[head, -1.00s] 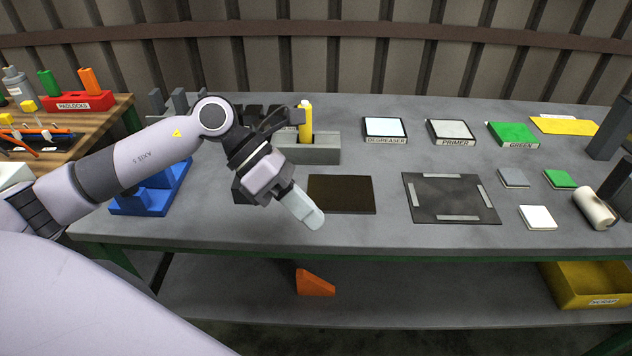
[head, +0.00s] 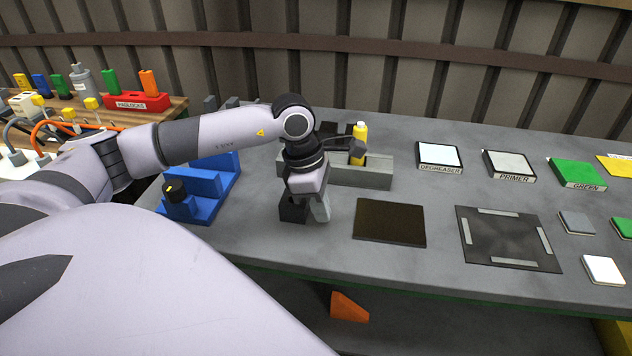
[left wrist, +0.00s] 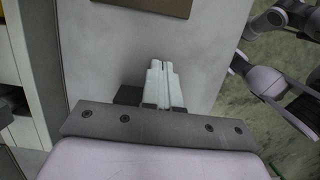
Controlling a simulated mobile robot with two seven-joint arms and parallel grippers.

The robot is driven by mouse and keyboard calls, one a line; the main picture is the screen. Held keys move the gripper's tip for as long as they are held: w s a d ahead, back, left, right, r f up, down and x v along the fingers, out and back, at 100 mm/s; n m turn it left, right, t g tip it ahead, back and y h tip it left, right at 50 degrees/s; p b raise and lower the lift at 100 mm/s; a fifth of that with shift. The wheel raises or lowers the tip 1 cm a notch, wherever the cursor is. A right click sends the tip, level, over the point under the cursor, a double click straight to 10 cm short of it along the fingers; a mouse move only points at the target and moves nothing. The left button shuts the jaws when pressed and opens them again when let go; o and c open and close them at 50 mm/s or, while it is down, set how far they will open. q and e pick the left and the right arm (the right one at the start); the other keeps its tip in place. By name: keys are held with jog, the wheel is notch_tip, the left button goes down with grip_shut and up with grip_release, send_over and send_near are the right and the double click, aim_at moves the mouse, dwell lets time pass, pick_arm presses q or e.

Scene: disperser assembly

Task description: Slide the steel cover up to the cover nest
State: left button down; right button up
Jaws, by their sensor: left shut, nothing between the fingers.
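My left gripper (head: 320,211) is shut and empty, its pale fingers low over the bench beside a dark block (head: 292,210). The fingers also show in the left wrist view (left wrist: 162,85), with part of the block (left wrist: 128,95) at their left. A dark brown square plate (head: 390,222) lies flat to the right of the gripper, apart from it; its edge shows at the top of the left wrist view (left wrist: 160,5). Further right lies a dark square panel with pale strips along its sides (head: 508,238). I cannot tell which piece is the steel cover or the cover nest. My right gripper is not in view.
A grey holder (head: 365,178) with a yellow bottle (head: 359,140) stands behind the gripper. A blue stand (head: 205,190) is to its left. Degreaser (head: 439,156), primer (head: 510,166) and green (head: 577,173) trays line the back. The bench's front edge is close.

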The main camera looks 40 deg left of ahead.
aim_at(382, 232)
pick_arm(q)
jog(key=shift+w+d+f+p, duration=0.2)
jog(key=shift+w+d, duration=0.2)
jog(key=shift+d, duration=0.2)
jog(key=shift+w+d+f+p, duration=0.25)
jog(key=shift+w+d, duration=0.1)
jog(key=shift+d, duration=0.3)
jog(key=shift+w+d+f+p, duration=0.2)
jog(key=shift+w+d, duration=0.2)
jog(key=shift+d, duration=0.2)
jog(key=w+d, duration=0.1)
jog(key=d, duration=0.1)
jog(key=w+d+b, duration=0.1)
jog(key=d, duration=0.1)
jog(key=w+d+b, duration=0.1)
jog(key=d, duration=0.1)
jog(key=shift+w+d+f, duration=0.1)
jog(key=shift+w+d, duration=0.1)
jog(key=shift+w, duration=0.1)
jog(key=shift+s+a+f, duration=0.1)
